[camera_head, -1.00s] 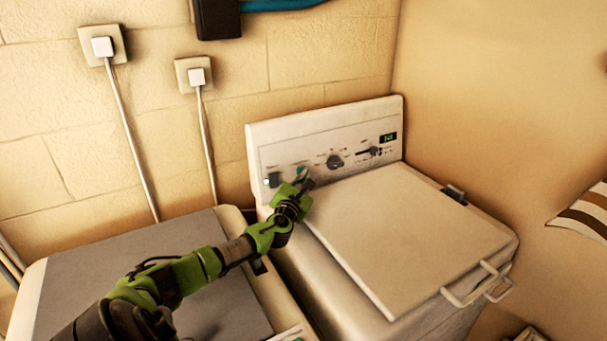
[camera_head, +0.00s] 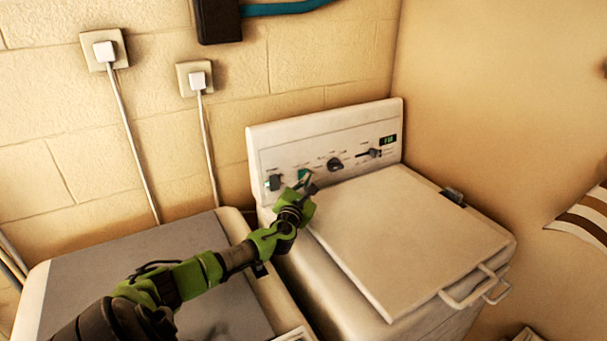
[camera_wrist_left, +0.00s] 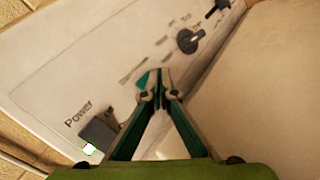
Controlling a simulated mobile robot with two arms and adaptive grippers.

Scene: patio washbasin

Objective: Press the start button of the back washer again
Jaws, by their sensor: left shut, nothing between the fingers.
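The back washer (camera_head: 410,230) is the white machine by the corner, its lid shut. Its control panel (camera_head: 320,148) bears a dark power switch (camera_head: 274,182), a green start button (camera_head: 304,173), a knob (camera_head: 335,164) and a lit green display (camera_head: 388,140). My left gripper (camera_head: 309,186) is shut and empty, its tips just in front of the panel by the start button. In the left wrist view the shut fingertips (camera_wrist_left: 155,78) partly hide the green button (camera_wrist_left: 143,80); I cannot tell whether they touch it. The right gripper is not in view.
A second machine with a grey lid (camera_head: 90,275) stands at the left under my arm. The washer's lid has a front handle (camera_head: 470,288). Two wall plugs (camera_head: 104,51) with cables and a dark box (camera_head: 218,20) are on the brick wall. A plain wall (camera_head: 500,110) bounds the right.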

